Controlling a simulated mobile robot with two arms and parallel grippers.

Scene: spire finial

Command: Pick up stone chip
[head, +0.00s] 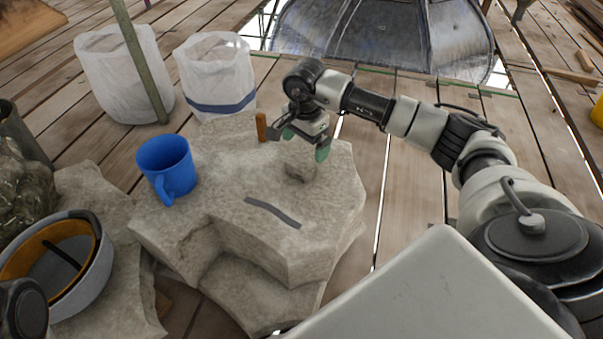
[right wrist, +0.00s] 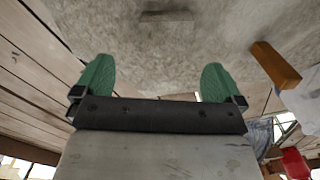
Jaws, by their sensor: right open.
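A large pale stone block (head: 225,210) has a rough flat top. A small piece that looks like the stone chip (head: 300,164) is on the block's top near its far right side; its colour nearly matches the block, so its outline is hard to make out. In the right wrist view the stone chip (right wrist: 166,16) shows near the top edge, ahead of the fingers. My right gripper (head: 304,144) is open and empty, with green fingertips, just above and behind the chip; its fingers (right wrist: 158,82) are wide apart. My left gripper is not visible.
A blue mug (head: 166,165) stands on the block's left. A brown handle-like piece (head: 261,127) stands upright beside my right gripper. A dark strip (head: 272,212) lies on the block's front top. White bags (head: 216,75) stand behind.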

